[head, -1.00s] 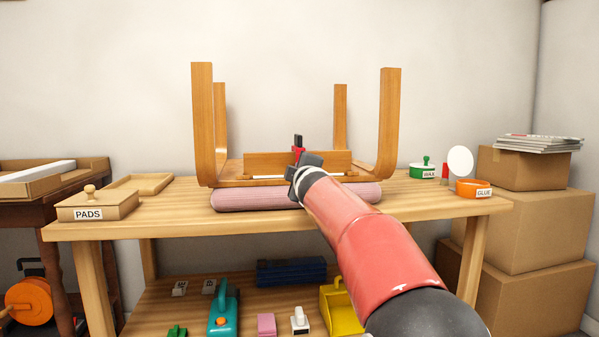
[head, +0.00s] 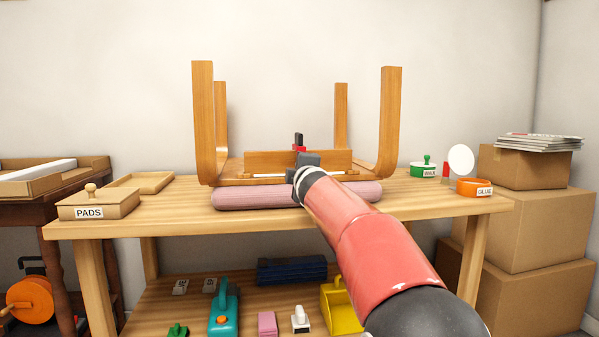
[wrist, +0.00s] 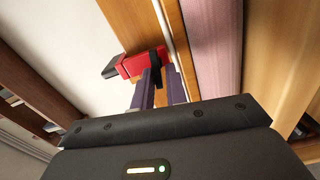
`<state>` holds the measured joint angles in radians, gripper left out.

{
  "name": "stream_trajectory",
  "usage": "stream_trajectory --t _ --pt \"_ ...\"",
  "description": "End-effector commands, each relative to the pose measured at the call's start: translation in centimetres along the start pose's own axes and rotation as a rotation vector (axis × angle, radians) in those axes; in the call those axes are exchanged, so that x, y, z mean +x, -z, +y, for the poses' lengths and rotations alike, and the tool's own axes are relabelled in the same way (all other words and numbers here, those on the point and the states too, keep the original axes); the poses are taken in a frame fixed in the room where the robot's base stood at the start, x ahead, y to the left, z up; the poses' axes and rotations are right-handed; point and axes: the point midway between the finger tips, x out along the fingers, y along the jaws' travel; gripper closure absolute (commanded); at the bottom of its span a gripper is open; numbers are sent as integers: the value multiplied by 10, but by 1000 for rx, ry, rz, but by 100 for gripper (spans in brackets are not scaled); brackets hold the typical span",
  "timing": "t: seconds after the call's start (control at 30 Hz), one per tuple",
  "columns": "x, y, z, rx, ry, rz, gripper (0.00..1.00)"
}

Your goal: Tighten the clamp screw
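The clamp is red with a black upper end (head: 299,142). It sits on the wooden rail of an upturned piece of furniture (head: 270,160), partly hidden behind my gripper (head: 302,165). In the wrist view the red clamp body (wrist: 136,65) lies just beyond my fingertips. My gripper's two purple-grey fingers (wrist: 161,86) stand close together, with a dark part of the clamp, seemingly its screw handle (wrist: 157,56), between them. The fingers look shut on it, though the contact itself is partly hidden.
The furniture rests legs up on a pink pad (head: 250,197) on the workbench (head: 150,218). A PADS box (head: 98,205) and tray stand at left. A WAX tin (head: 424,171), a round white disc (head: 460,158) and an orange GLUE tub (head: 474,187) stand at right. Cardboard boxes (head: 535,225) stand beyond.

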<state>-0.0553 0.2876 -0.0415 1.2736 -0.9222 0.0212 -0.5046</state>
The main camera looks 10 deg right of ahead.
Motion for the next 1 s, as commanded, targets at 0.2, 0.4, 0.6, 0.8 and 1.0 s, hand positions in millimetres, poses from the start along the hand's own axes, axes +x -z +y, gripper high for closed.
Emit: stream_trajectory --t 0.2,0.4,0.6,0.8,1.0 --pt "0 0 0 0 0 0 71" --pt "-2 0 0 0 -2 1 71" --pt "-26 0 -1 0 -4 2 71" --pt "-57 4 -1 -4 1 4 71" --pt "-68 4 0 -5 0 4 71"
